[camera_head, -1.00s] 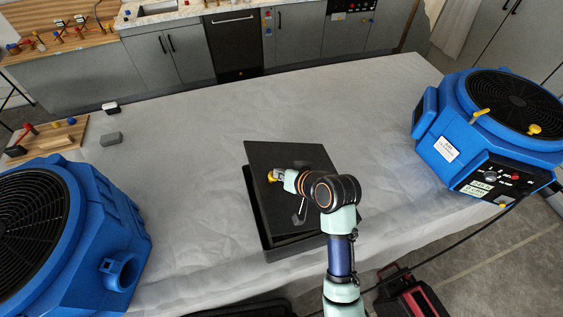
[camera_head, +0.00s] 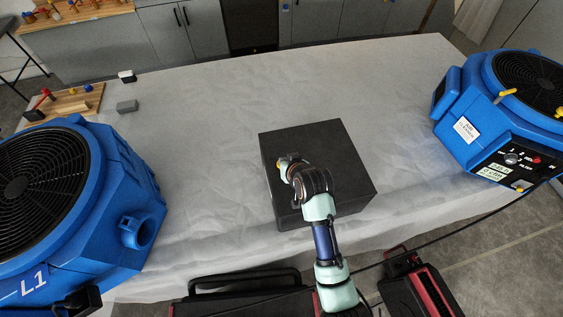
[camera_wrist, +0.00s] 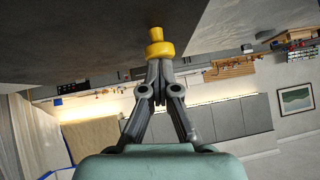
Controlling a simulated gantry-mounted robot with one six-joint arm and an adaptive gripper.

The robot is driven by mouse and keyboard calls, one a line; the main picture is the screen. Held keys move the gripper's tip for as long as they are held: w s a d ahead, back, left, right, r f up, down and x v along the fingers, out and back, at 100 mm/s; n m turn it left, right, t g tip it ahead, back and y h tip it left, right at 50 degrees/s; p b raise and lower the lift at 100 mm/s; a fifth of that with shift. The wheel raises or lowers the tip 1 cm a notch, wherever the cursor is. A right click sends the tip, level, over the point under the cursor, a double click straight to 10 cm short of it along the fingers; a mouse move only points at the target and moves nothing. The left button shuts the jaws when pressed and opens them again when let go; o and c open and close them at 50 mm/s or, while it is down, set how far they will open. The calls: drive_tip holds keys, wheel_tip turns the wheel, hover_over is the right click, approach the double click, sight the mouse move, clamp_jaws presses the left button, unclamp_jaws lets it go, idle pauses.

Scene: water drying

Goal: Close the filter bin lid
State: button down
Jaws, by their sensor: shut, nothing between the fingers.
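The filter bin (camera_head: 292,216) is a dark grey square box at the front middle of the covered table in the head view. Its flat dark lid (camera_head: 330,140) lies over the box, and I make out no gap along the visible edges. The lid also fills the top left of the wrist view (camera_wrist: 70,35). A yellow knob (camera_wrist: 158,46) stands out from the lid. My gripper (camera_wrist: 157,66) is shut with nothing between its fingers, its tips right at the knob, apparently touching it. In the head view my gripper (camera_head: 284,164) is low over the lid's left part, partly hidden by my wrist.
A large blue fan unit (camera_head: 120,200) stands at the left, another (camera_head: 480,125) at the right. A small grey block (camera_head: 127,106) and a wooden board (camera_head: 85,98) lie at the back left. The table's middle (camera_head: 215,130) is clear.

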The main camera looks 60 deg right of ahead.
drive_tip(key=shift+s+a+f, duration=0.1)
drive_tip(key=shift+a+f, duration=0.05)
drive_tip(key=shift+f, duration=0.4)
drive_tip(key=s+a+r+p, duration=0.2)
drive_tip(key=r, duration=0.4)
drive_tip(key=s+a+r+p, duration=0.2)
drive_tip(key=s+r, duration=0.1)
drive_tip(key=r, duration=0.3)
drive_tip(key=shift+s, duration=0.3)
drive_tip(key=w+a+r+n+t+y+p, duration=0.1)
drive_tip(key=a+r+n, duration=0.2)
drive_tip(key=a, duration=0.7)
drive_tip(key=w+a+r+n+t+y, duration=0.2)
drive_tip(key=a+r, duration=0.4)
drive_tip(key=a, duration=0.5)
drive_tip(key=w+a+r+n+t+y+p, duration=0.1)
drive_tip(key=a+r, duration=0.4)
drive_tip(key=a, duration=0.5)
drive_tip(key=w+n, duration=0.1)
drive_tip(key=n, duration=0.1)
drive_tip(key=shift+a+r+n+t+y+p, duration=0.15)
drive_tip(key=shift+a+n+t+y+p, duration=0.2)
drive_tip(key=shift+n+t+y, duration=0.05)
drive_tip(key=shift+w, duration=0.1)
